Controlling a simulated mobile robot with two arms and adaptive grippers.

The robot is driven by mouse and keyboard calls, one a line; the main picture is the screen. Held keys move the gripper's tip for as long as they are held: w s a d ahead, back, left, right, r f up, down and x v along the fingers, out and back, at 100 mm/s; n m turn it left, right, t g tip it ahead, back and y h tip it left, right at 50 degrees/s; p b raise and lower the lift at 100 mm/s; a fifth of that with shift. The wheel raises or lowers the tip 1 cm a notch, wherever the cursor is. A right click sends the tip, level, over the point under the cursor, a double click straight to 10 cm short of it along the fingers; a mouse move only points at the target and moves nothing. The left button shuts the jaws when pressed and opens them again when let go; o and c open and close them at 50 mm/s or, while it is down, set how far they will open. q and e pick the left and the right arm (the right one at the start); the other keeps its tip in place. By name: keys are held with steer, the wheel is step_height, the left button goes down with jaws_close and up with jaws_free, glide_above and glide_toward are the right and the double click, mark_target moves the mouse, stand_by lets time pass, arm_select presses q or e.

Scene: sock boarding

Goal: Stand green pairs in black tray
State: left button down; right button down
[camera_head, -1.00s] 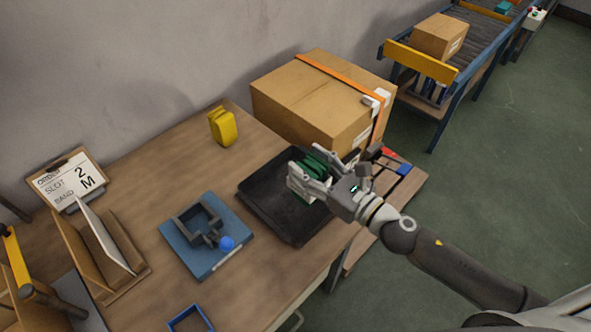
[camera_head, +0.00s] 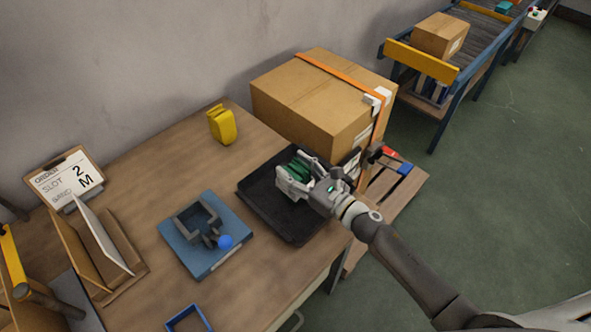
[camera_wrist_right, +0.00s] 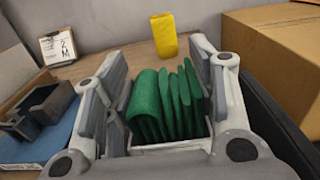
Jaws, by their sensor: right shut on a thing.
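My right gripper (camera_head: 297,176) is over the right part of the black tray (camera_head: 257,200) on the table. It is shut on a green pair (camera_wrist_right: 150,104), a bundle of folded green sock layers standing on edge between its fingers. In the right wrist view the layers stand side by side, some leaning. In the head view the green (camera_head: 299,164) shows only partly, as the gripper covers the rest. I cannot tell whether the bundle's bottom touches the tray. The left part of the tray is bare. My left gripper is not in view.
A blue base with a grey fixture and blue knob (camera_head: 225,241) sits left of the tray. A yellow object (camera_head: 222,125) stands behind. A large carton (camera_head: 310,98) is close behind the tray. An order card (camera_head: 66,179) reads slot 2, band M. A wooden holder (camera_head: 103,255) stands at left.

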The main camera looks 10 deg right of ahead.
steer(key=shift+f, duration=0.15)
steer(key=c, duration=0.7)
jaws_free()
steer(key=shift+o, duration=0.5)
